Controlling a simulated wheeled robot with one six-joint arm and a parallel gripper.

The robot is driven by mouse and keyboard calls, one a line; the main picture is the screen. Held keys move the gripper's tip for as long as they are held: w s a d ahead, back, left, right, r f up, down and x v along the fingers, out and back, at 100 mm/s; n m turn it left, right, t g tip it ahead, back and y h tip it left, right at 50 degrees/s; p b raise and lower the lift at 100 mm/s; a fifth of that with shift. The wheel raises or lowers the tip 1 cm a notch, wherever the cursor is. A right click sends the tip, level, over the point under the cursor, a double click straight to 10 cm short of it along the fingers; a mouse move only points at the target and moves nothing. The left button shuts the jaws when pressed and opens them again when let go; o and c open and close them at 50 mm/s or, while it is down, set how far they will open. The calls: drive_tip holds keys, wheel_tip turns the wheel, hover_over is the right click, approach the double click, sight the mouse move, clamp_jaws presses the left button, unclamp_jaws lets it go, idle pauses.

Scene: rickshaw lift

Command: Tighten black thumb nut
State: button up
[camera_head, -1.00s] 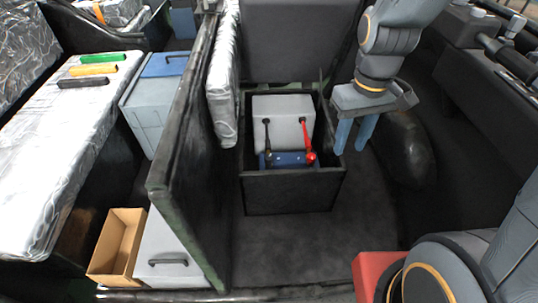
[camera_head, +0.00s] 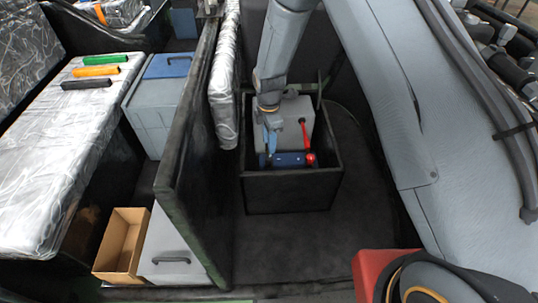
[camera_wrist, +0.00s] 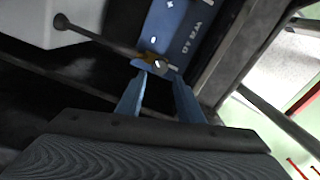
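The blue battery (camera_head: 289,160) sits in an open-topped black box (camera_head: 292,193), in front of a grey-white unit (camera_head: 296,110). A red cable with a red terminal (camera_head: 310,158) is on its right side. My gripper (camera_head: 269,143) points down at the battery's left end and covers the black-cable terminal there. In the wrist view, my gripper (camera_wrist: 161,82) is open, its two blue fingers apart. The black cable (camera_wrist: 98,38) runs to a brassy terminal (camera_wrist: 156,62) just beyond and between the fingertips. The black thumb nut is not clearly distinguishable.
The black box walls surround the battery closely. A tall dark partition (camera_head: 187,150) stands to the left, with a silver-wrapped panel (camera_head: 223,95) behind it. Green, orange and black bars lie on a silver-covered bench (camera_head: 60,150) at far left. A cardboard box (camera_head: 122,240) stands below.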

sight(269, 158)
drive_tip(key=shift+f+p, duration=0.6)
drive_tip(key=shift+f, duration=3.3)
drive_tip(key=shift+c, duration=0.3)
drive_tip(key=c, duration=0.7)
